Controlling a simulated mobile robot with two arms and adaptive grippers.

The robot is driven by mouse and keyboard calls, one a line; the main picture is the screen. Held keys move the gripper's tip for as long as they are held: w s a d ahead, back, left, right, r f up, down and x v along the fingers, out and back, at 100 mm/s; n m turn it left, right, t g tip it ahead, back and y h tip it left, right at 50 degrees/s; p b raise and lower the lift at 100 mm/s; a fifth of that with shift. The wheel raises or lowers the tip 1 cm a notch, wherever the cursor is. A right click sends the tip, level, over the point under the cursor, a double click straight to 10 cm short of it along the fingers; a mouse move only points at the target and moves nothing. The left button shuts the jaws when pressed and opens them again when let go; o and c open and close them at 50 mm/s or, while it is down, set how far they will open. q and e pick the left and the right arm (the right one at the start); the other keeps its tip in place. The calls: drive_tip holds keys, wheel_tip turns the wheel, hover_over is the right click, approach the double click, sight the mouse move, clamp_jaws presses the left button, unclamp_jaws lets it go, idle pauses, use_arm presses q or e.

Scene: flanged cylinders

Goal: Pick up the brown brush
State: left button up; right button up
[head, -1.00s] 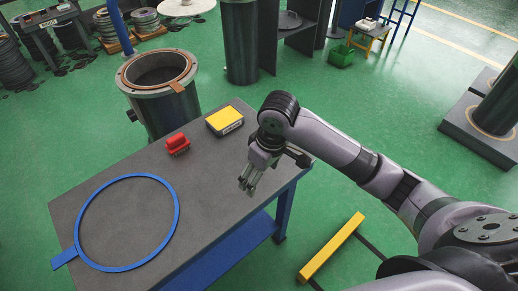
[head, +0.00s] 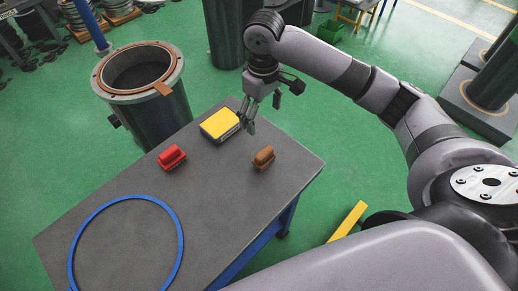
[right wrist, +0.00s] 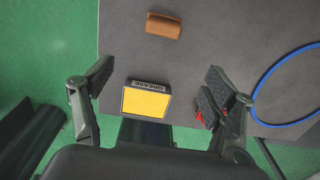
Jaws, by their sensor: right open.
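The brown brush (head: 264,157) lies on the grey table near its right edge in the head view. It also shows at the top of the right wrist view (right wrist: 163,25). My right gripper (head: 246,124) is over the table's far part, close to a yellow-topped box and up and left of the brush, apart from the brush. In the right wrist view its two fingers (right wrist: 155,92) are spread wide with nothing held between them. The yellow-topped box shows below and between the fingers. My left gripper is not in view.
The yellow-topped box (head: 220,124) and a red brush (head: 171,157) stand on the table (head: 215,190). A blue ring (head: 180,236) lies at the near left. A flanged cylinder (head: 140,90) stands behind the table. The tabletop around the brown brush is clear.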

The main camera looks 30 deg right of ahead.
hover_over(264, 152)
wheel_tip(264, 152, down, 7)
drive_tip(key=shift+w+f+p, duration=0.1)
drive_tip(key=shift+p, duration=0.35)
drive_tip(key=f, duration=0.2)
drive_tip(key=shift+w+f, duration=0.2)
drive_tip(key=shift+f, duration=0.15)
drive_tip(key=shift+s+f+p, duration=0.15)
drive_tip(key=shift+f+p, duration=0.2)
drive_tip(key=shift+f, duration=0.5)
drive_tip(key=f, duration=0.3)
drive_tip(key=shift+s+f+p, duration=0.25)
drive_tip(key=shift+f+p, duration=0.05)
drive_tip(key=shift+p, duration=0.1)
drive_tip(key=shift+f, duration=0.4)
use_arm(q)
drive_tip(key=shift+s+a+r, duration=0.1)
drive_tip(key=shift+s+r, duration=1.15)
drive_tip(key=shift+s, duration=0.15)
use_arm(e)
drive_tip(key=c, duration=1.3)
